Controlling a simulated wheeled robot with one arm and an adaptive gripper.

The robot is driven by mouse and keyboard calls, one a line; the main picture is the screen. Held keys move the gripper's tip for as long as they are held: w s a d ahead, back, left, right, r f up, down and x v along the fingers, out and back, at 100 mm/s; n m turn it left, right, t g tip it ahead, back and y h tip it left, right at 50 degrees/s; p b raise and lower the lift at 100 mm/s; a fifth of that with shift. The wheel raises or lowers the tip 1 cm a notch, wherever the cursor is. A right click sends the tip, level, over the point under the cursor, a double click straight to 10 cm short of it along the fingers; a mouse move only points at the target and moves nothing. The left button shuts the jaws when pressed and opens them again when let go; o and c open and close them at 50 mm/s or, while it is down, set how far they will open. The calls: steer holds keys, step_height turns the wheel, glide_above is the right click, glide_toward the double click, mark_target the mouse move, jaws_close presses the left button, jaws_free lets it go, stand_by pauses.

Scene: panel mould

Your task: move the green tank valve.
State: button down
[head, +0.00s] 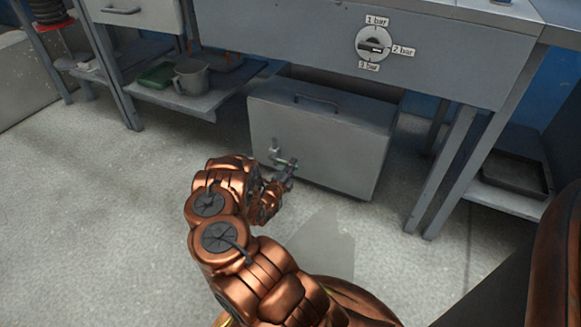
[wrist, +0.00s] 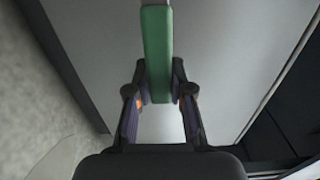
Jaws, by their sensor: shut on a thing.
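The green tank valve (wrist: 157,50) is a flat green lever. In the wrist view it runs from the top edge down between my fingers. My gripper (wrist: 159,95) is shut on its lower end, with one finger on each side. The far end of the lever is cut off in the wrist view.
A dial (head: 372,44) marked 1, 2 and 3 bar is on the bench front above. A grey mug (head: 192,78) and a green item (head: 156,76) stand on a low shelf at left. Bench legs (head: 445,170) stand to the right. The floor in front is clear.

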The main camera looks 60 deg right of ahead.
steer(key=c, duration=1)
jaws_free()
steer(key=shift+a, duration=0.15)
steer(key=s+a, duration=0.1)
steer(key=a, duration=1)
steer(key=shift+s+a, duration=0.35)
